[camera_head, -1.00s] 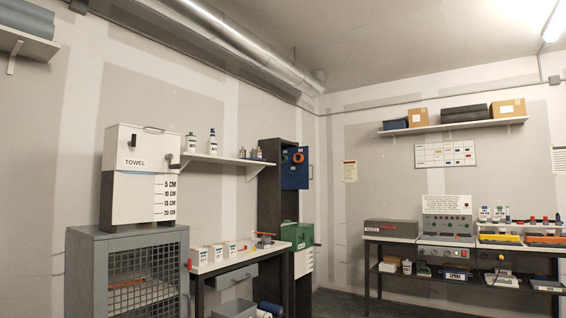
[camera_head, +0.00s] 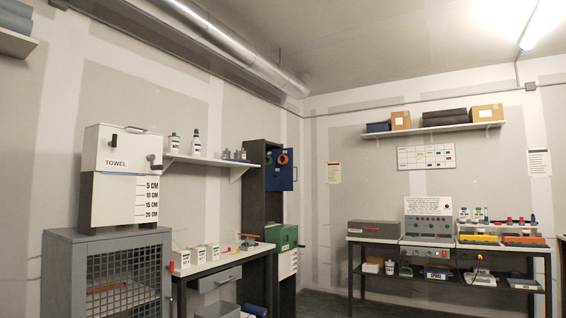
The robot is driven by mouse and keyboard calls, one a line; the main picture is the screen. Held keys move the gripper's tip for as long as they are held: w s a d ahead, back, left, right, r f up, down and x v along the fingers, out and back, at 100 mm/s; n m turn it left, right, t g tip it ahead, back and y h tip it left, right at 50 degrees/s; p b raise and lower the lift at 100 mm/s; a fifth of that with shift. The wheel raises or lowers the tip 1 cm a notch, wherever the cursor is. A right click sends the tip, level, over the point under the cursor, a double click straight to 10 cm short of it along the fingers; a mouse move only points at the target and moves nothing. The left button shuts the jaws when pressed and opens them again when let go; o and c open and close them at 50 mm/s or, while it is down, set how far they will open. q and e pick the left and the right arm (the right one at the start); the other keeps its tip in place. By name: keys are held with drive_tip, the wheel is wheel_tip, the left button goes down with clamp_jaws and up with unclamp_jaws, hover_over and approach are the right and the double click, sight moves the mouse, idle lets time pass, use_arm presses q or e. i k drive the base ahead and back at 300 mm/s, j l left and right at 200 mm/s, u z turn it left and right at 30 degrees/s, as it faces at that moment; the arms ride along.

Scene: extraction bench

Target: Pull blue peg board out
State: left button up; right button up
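The blue peg board (camera_head: 279,171) is an upright panel at the upper part of the tall dark cabinet (camera_head: 254,205), in the corner beyond the left workbench. An orange ring (camera_head: 283,159) and a dark green ring hang on it. A small dark handle seems to show at its right edge. It stands partly out of the cabinet's front. Neither of my grippers is in view, and nothing of my arms shows.
A white towel box (camera_head: 118,150) stands on a grey mesh cabinet (camera_head: 75,265) at left. The left workbench (camera_head: 215,264) holds white containers. A green box (camera_head: 284,238) sits below the peg board. A right bench (camera_head: 430,241) carries equipment. Floor shows between the benches.

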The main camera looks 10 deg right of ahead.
sight(278, 177)
drive_tip(key=i+z, duration=0.25)
drive_tip(key=i, duration=0.25)
drive_tip(key=i+l+z, duration=0.2)
drive_tip(key=i, duration=0.35)
drive_tip(key=i+z, duration=0.25)
drive_tip(key=i, duration=0.3)
drive_tip(key=i+z, duration=0.2)
drive_tip(key=i, duration=0.35)
drive_tip(key=i+j+z, duration=0.25)
drive_tip(key=i, duration=0.3)
drive_tip(key=i+j+z, duration=0.2)
drive_tip(key=i, duration=0.35)
drive_tip(key=i+j+u, duration=0.1)
drive_tip(key=i+u, duration=0.2)
drive_tip(key=i, duration=0.25)
drive_tip(key=i+u, duration=0.25)
drive_tip(key=i, duration=0.3)
drive_tip(key=i+l+u, duration=0.3)
drive_tip(key=i, duration=0.2)
drive_tip(key=i+l+u, duration=0.25)
drive_tip(key=i, duration=0.3)
drive_tip(key=j, duration=0.1)
